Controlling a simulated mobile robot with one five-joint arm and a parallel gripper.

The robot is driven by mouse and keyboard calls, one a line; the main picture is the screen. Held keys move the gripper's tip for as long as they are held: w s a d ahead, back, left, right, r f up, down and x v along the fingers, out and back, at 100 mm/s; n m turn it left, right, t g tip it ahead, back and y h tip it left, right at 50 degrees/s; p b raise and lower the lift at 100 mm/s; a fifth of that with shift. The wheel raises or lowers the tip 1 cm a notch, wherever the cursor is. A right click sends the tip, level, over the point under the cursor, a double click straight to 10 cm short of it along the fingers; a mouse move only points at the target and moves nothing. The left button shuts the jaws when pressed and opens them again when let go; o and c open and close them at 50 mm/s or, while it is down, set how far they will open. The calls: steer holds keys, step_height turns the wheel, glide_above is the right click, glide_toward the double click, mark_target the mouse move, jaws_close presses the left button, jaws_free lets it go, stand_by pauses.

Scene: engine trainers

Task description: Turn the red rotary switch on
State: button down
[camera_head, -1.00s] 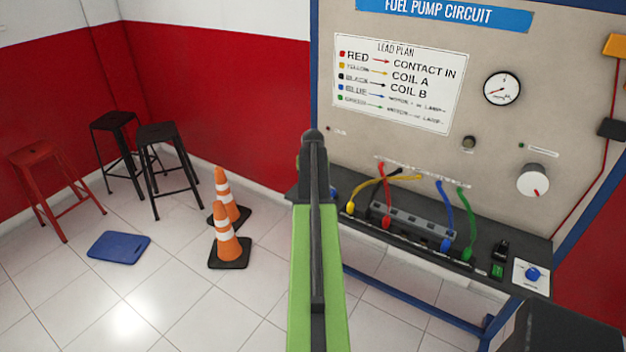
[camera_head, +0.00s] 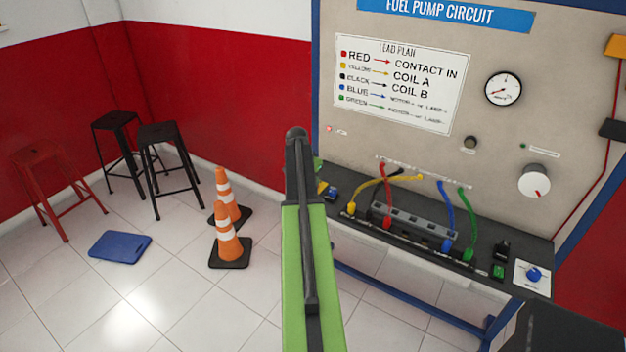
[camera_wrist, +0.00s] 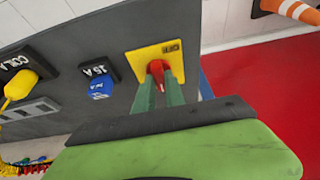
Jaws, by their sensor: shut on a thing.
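The red rotary switch (camera_wrist: 158,69) sits on a yellow plate (camera_wrist: 143,62) in the wrist view. The fingers hide part of the knob. In the head view my green and black arm covers the left end of the bench, so the red knob cannot be made out there. A bit of yellow (camera_head: 321,187) shows just right of my arm.
A blue fuse marked 15 A (camera_wrist: 98,85) is beside the yellow plate. A yellow lead (camera_wrist: 18,88) plugs in farther left. The bench (camera_head: 485,245) holds several coloured leads and a blue knob (camera_head: 533,274). Orange cones (camera_head: 229,246) and stools stand on the floor at left.

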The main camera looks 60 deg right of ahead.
stand_by(0.3)
steer(key=c, duration=1.4)
jaws_free()
steer(key=shift+r, duration=0.1)
steer(key=p+v, duration=1.6)
steer(key=v, duration=0.1)
steer(key=shift+r, duration=0.15)
